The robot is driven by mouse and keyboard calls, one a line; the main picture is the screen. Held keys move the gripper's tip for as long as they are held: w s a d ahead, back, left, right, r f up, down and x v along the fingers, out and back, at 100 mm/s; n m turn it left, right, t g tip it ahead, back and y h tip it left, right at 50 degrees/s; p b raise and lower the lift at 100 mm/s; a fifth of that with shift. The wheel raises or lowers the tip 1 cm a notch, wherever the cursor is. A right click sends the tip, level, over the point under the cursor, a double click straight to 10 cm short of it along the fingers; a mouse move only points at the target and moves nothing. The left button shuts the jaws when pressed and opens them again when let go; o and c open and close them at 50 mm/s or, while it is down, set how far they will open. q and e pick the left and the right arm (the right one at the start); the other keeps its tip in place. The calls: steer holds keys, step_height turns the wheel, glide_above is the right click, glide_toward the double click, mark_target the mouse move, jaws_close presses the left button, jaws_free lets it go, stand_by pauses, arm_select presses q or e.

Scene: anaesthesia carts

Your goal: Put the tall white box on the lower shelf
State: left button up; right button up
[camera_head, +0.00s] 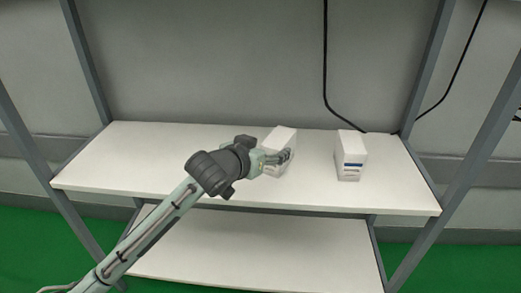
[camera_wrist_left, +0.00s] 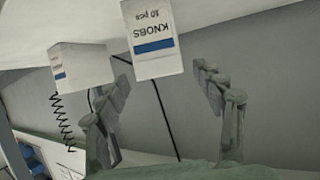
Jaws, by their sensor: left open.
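A white box (camera_head: 282,136) stands upright on the upper shelf (camera_head: 150,160). My left gripper (camera_head: 284,156) is open in front of it and covers part of its front. In the left wrist view this box (camera_wrist_left: 152,30) appears upside down, with KNOBS lettering and a blue stripe, beyond my open fingers (camera_wrist_left: 163,82). A second white box (camera_head: 350,153) with a blue stripe stands to the right, apart from the first; it also shows in the left wrist view (camera_wrist_left: 82,66). The two look similar in height. The lower shelf (camera_head: 255,245) is bare where it shows. My right gripper is out of view.
Grey slanted posts (camera_head: 455,195) frame the shelves on both sides. A black cable (camera_head: 325,60) hangs behind the upper shelf. The left part of the upper shelf is clear. My left arm crosses over part of the lower shelf.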

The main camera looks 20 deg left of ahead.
arm_select(q)
steer(key=v, duration=0.4)
steer(key=shift+s+r, duration=0.15)
steer(key=shift+s, duration=0.1)
